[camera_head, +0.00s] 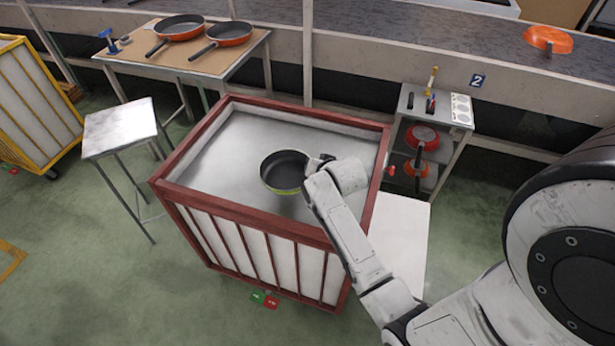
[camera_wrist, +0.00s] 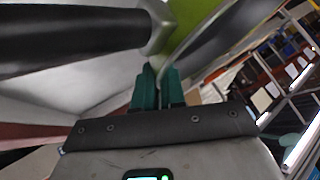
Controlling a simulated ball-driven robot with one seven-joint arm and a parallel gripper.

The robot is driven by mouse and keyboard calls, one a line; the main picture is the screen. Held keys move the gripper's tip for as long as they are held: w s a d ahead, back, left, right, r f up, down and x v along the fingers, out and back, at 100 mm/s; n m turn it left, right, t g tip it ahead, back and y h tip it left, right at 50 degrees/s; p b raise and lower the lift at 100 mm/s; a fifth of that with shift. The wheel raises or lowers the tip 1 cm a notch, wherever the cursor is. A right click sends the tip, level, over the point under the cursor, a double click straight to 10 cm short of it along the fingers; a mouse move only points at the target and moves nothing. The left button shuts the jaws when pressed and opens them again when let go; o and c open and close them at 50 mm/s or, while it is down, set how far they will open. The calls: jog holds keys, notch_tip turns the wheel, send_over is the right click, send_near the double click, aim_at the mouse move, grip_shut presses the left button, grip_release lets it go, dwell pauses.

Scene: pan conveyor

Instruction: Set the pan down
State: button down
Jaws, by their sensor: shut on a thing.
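A pan (camera_head: 285,171) with a dark inside and a yellow-green outside is in the head view, over the grey inside of a red-framed crate (camera_head: 240,104). My gripper (camera_head: 318,163) is at the pan's right side, where the handle is mostly hidden by my wrist. In the wrist view, my green fingertips (camera_wrist: 158,88) are close together next to the pan's green side (camera_wrist: 192,18) and a dark, blurred handle-like bar (camera_wrist: 70,32). My gripper is shut on the pan. I cannot tell whether the pan touches the crate's inner surface.
Two orange pans (camera_head: 174,28) (camera_head: 231,34) lie on a wooden table (camera_head: 205,62) at the back left. An orange pan (camera_head: 548,39) is on the conveyor (camera_head: 420,35). A shelf cart (camera_head: 437,108) with red pans stands right of the crate. A stool (camera_head: 119,127) stands left.

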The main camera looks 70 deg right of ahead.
jog(key=shift+w+d+f, duration=0.2)
jog(key=shift+w+f, duration=0.3)
jog(key=shift+f, duration=0.1)
jog(key=shift+w+d+f, duration=0.15)
jog(key=shift+w+f, duration=0.35)
jog(key=shift+f, duration=1.5)
jog(key=c, duration=1.2)
grip_release()
jog(key=shift+s, duration=0.1)
jog(key=v, duration=1.2)
jog(key=shift+f, duration=0.1)
